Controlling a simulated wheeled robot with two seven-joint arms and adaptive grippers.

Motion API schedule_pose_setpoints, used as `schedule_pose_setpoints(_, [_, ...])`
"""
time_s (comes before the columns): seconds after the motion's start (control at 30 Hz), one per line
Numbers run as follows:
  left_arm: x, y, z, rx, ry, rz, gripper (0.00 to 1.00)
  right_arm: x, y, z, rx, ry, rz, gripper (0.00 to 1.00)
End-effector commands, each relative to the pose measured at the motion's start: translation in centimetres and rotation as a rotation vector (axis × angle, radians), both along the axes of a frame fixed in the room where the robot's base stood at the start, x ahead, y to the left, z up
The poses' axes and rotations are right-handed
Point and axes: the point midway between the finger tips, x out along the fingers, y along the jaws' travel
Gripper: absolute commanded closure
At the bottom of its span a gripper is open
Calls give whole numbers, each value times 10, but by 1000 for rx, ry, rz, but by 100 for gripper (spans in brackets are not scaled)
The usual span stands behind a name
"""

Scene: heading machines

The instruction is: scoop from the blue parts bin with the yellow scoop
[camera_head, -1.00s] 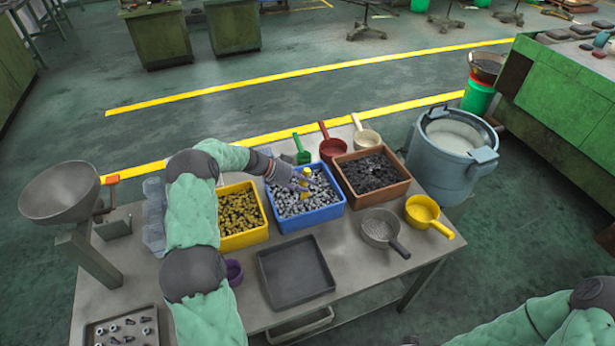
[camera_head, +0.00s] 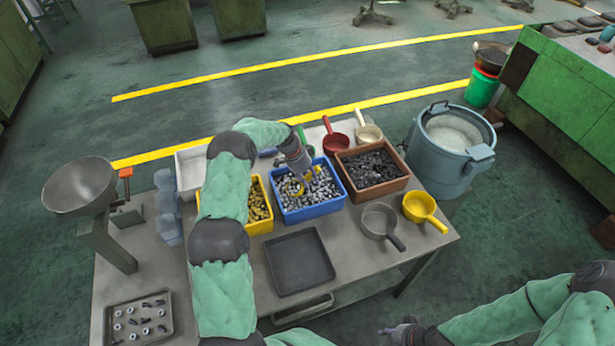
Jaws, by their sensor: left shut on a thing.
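The blue parts bin (camera_head: 316,210) stands on the metal table and is filled with small silvery parts. My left gripper (camera_head: 305,172) is over the bin, reaching in from its far left side. Whether the scoop holds parts is too small to tell. Another yellow scoop (camera_head: 418,206) lies on the table at the right. My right gripper (camera_head: 405,331) shows partly at the bottom edge, away from the bins; its fingers are unclear.
A yellow bin (camera_head: 262,228) and a brown bin (camera_head: 375,191) flank the blue one. A dark empty tray (camera_head: 299,263) lies in front. A grey pan (camera_head: 379,220), red scoop (camera_head: 335,141) and cream scoop (camera_head: 367,132) are nearby.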

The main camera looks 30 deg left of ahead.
Motion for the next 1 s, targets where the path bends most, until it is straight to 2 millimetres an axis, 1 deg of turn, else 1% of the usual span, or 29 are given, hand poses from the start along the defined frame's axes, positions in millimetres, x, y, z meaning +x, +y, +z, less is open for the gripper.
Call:
schedule_pose_setpoints(0.03, [2,0,10,7,3,0,100,0,0,5,0,0,0,60])
schedule_pose_setpoints(0.6, [10,-7,67,73,84,0,100,0,0,33,0,0,0,60])
schedule_pose_setpoints(0.8, [13,-10,85,95,110,-1,100,0,0,42,0,0,0,60])
schedule_pose_setpoints(1.0, [14,-11,96,110,128,1,100,0,0,47,0,0,0,60])
